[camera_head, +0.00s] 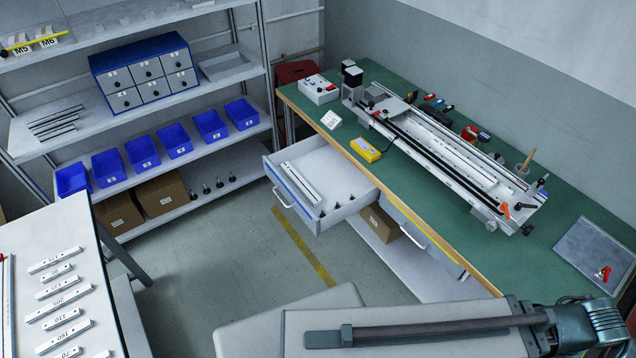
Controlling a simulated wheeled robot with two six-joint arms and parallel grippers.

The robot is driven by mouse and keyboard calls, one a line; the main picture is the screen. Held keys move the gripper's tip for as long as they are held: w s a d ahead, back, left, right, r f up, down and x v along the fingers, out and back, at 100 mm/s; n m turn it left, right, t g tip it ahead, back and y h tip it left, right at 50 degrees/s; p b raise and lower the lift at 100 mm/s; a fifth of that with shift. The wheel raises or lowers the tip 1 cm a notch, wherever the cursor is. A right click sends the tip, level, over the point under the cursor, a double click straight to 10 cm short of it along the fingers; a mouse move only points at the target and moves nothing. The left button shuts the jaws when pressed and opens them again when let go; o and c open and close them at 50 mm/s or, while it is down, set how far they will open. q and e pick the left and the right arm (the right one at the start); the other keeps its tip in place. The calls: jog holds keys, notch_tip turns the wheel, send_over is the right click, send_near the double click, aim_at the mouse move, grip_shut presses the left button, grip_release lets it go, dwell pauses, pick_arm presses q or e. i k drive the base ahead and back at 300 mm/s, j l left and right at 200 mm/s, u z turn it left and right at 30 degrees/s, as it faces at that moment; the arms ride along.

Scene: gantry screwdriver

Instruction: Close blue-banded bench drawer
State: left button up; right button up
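The blue-banded drawer (291,189) is pulled out from the left part of the green-topped bench (395,192). Its front has a blue stripe and a pale bar handle (283,198), and faces lower left. Inside lie a long light bar (300,183) and a few small dark-tipped pieces towards the right side. Neither of my grippers shows. An arm link of mine crosses the bottom right, well apart from the drawer.
A yellow-banded drawer (424,235) to the right is shut. A gantry rail unit (440,150) and a yellow box (365,150) stand on the bench. Shelves with blue bins (142,152) are at left. Open floor (225,255) lies before the drawer.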

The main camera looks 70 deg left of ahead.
aim_at(330, 174)
jog(key=k+l+u, duration=0.1)
jog(key=k+l, duration=0.15)
jog(key=k+u, duration=0.1)
jog(key=u, duration=2.25)
jog(key=i+l, duration=0.25)
jog(key=i+l+z, duration=0.15)
jog(key=i, duration=0.35)
jog(key=l, duration=0.1)
